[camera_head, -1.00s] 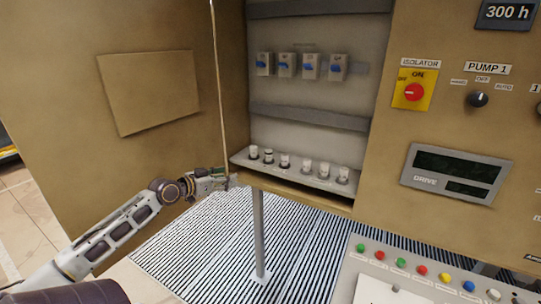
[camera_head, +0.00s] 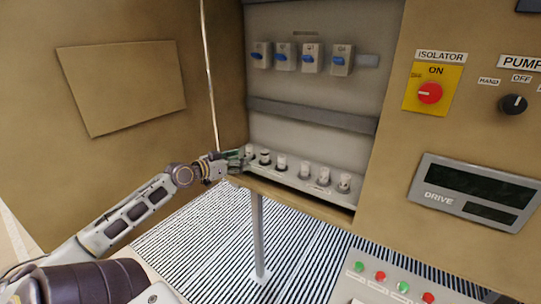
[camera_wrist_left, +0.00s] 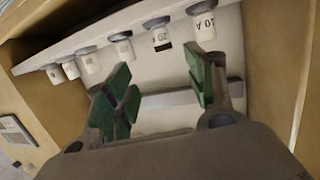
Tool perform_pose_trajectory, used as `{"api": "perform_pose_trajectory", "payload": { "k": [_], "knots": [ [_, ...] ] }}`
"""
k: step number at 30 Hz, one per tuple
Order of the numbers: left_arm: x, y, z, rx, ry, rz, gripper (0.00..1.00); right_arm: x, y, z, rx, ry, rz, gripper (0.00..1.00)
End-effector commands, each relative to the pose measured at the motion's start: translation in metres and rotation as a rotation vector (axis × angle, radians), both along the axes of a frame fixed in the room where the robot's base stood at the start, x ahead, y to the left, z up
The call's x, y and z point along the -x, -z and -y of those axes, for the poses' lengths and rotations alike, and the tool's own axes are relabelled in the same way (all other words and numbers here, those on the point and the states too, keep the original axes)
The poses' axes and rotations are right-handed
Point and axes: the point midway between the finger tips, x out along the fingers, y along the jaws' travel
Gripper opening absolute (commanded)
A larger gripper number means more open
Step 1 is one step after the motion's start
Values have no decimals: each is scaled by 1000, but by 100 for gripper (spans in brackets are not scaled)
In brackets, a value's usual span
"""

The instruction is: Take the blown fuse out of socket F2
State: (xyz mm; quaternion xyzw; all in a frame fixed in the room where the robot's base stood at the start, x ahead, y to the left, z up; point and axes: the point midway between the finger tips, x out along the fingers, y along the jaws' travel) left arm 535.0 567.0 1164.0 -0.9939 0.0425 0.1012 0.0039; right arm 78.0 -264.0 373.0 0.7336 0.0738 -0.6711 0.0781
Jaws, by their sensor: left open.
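A row of white fuses stands in grey sockets on a ledge (camera_head: 295,178) in the open cabinet. The second from the left (camera_head: 265,157) has a dark mark; the socket labels are too small to read, so I cannot confirm it is F2. In the left wrist view this dark-marked fuse (camera_wrist_left: 161,38) appears beyond the gap between my fingers, beside a fuse marked 10 (camera_wrist_left: 204,27). My left gripper (camera_head: 243,159) is at the left end of the row, partly overlapping the first fuse. Its green-padded fingers (camera_wrist_left: 163,88) are apart with nothing between them.
Several breakers (camera_head: 311,59) with blue levers are mounted above the ledge. The open cabinet door (camera_head: 125,90) is at the left. A red isolator knob (camera_head: 430,93) and drive display (camera_head: 475,192) are at the right. A button console (camera_head: 390,285) stands below.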

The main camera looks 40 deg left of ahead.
Motion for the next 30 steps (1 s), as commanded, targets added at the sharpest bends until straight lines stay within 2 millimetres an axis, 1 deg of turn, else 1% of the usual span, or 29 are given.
{"api": "perform_pose_trajectory", "payload": {
  "k": [17,23,30],
  "knots": [
    [-2,0,0,-1,0,1,55,0,-1,0,0,0,1,40],
    [-14,1,1,-2,1,2,55,0,-3,0,0,0,1,40],
    [-34,5,3,-1,1,1,55,0,-7,0,0,0,1,40]
  ]
}}
